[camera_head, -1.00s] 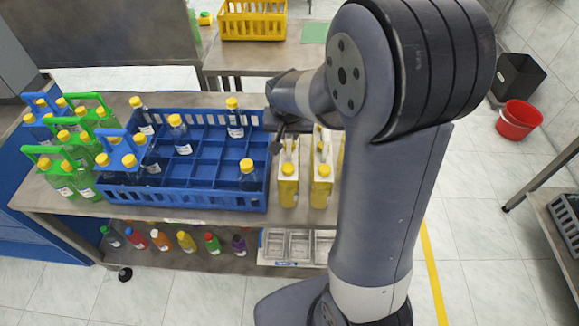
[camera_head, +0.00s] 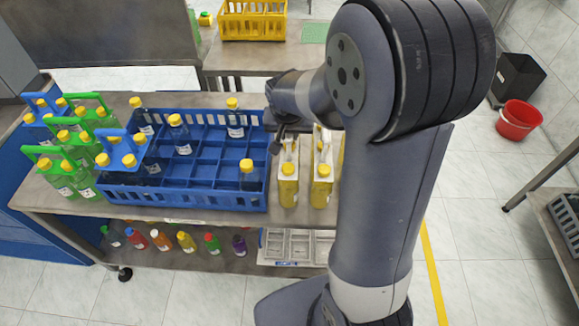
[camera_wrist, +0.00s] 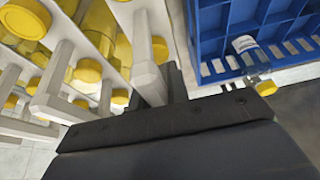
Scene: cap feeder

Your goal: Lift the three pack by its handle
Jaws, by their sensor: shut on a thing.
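Yellow bottles with yellow caps sit in white carriers with upright handles at the right end of the table. The front left three pack (camera_head: 289,188) and the front right three pack (camera_head: 322,190) stand side by side in the head view. My gripper (camera_head: 277,140) is above and just left of the front left pack, partly hidden by my arm. In the wrist view my gripper (camera_wrist: 160,88) is shut on a white handle (camera_wrist: 146,52) at its tip. Several white handles and yellow caps fill the left of that view. Whether the held pack touches the table is hidden.
A blue divided crate (camera_head: 185,203) with several capped bottles stands left of my gripper. It also shows close on the right in the wrist view (camera_wrist: 210,35). Green and blue carriers (camera_head: 75,185) crowd the table's left end. A yellow crate (camera_head: 250,28) stands behind.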

